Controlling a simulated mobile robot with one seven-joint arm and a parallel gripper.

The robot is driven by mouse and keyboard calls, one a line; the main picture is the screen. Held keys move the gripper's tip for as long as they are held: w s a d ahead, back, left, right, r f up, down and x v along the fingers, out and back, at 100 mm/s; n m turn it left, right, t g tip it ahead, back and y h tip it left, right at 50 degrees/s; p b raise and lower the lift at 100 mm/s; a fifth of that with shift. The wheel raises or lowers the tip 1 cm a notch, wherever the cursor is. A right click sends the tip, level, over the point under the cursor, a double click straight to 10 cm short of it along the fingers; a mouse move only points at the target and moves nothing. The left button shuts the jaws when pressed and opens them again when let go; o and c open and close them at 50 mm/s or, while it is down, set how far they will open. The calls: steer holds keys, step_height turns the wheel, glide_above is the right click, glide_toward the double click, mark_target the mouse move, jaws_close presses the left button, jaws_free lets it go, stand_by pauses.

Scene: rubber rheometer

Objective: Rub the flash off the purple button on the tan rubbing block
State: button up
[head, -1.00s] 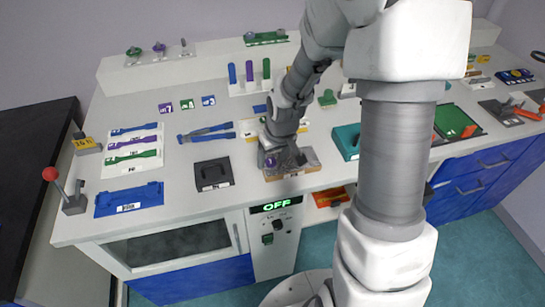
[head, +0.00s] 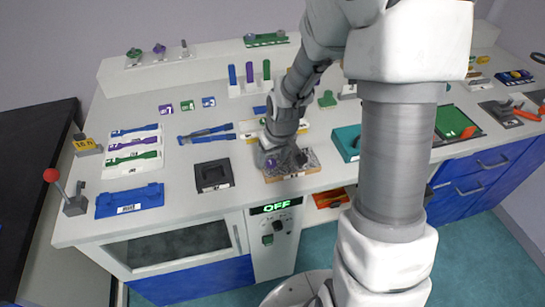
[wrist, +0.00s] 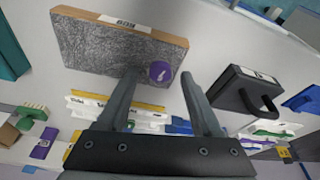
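The rubbing block (head: 300,168) has a rough grey top and a tan base with a white label, and lies near the counter's front edge. The wrist view shows its grey face (wrist: 95,45). The purple button (wrist: 161,71) is small and round with a pale mark, at one end of the grey face. It shows in the head view (head: 272,163) at the block's left end. My gripper (wrist: 161,78) is open, its fingers on either side of the button with a gap at each side. Whether the button touches the block is hard to tell.
A black mould (head: 212,175) lies left of the block, with a blue tray (head: 130,200) further left. A teal box (head: 346,141) stands to the right. Blue tongs (head: 206,132) lie behind the mould. An "OFF" display (head: 276,207) is on the front panel below.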

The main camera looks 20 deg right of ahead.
jaws_close()
